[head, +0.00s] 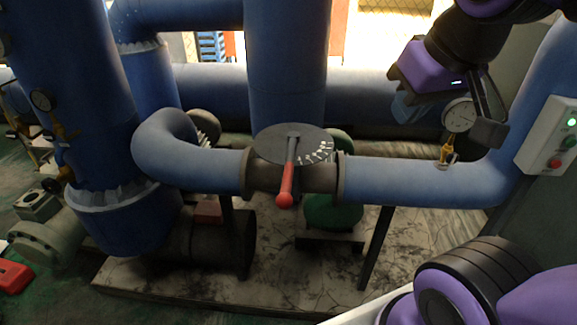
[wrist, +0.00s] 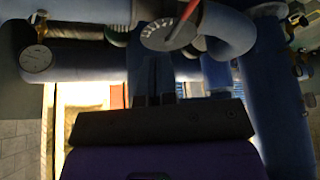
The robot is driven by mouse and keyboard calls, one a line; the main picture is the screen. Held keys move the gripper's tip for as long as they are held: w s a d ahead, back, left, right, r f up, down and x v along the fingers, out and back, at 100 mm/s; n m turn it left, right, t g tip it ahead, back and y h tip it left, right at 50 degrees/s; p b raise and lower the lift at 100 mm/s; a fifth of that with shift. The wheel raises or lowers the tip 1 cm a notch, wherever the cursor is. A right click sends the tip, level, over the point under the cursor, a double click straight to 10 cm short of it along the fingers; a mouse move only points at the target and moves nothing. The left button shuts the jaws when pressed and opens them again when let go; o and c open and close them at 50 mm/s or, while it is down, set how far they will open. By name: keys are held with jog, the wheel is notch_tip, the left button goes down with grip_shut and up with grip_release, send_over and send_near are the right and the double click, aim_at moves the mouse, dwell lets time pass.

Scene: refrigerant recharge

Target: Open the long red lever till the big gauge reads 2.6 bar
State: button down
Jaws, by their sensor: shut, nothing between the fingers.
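The long red lever (head: 287,178) sits on a dark round plate (head: 273,137) with white marks, on the horizontal blue pipe. It points toward the front, across the pipe, left of most marks. It also shows in the wrist view (wrist: 183,26). The big gauge (head: 459,115) has a white face and stands on a brass fitting on the right pipe; it also shows in the wrist view (wrist: 36,58). Its reading is too small to tell. My gripper (wrist: 154,98) is shut and empty, apart from the lever. In the head view it hangs at upper right, near the gauge.
A white control box (head: 549,138) with a green light and red button is at the right. A thick vertical blue pipe (head: 285,60) rises behind the lever. A small gauge (head: 41,100) is on the left tank. Space in front of the lever looks open.

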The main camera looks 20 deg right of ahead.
jog(key=c, duration=1.3)
grip_release()
jog(key=shift+w, duration=0.1)
jog(key=o, duration=0.3)
jog(key=shift+w+a, duration=0.1)
jog(key=shift+w, duration=0.3)
jog(key=shift+o, duration=0.8)
jog(key=w+a+f+m+g, duration=0.1)
jog(key=w+g, duration=0.1)
jog(key=w, duration=0.5)
jog(key=shift+a+f+m, duration=0.3)
jog(key=shift+a+f, duration=0.05)
jog(key=m+g+h, duration=0.2)
jog(key=m+g, duration=0.2)
send_near(285, 180)
jog(key=f, duration=0.3)
jog(key=d+f, duration=0.1)
jog(key=f, duration=0.5)
jog(key=shift+s+d+f, duration=0.4)
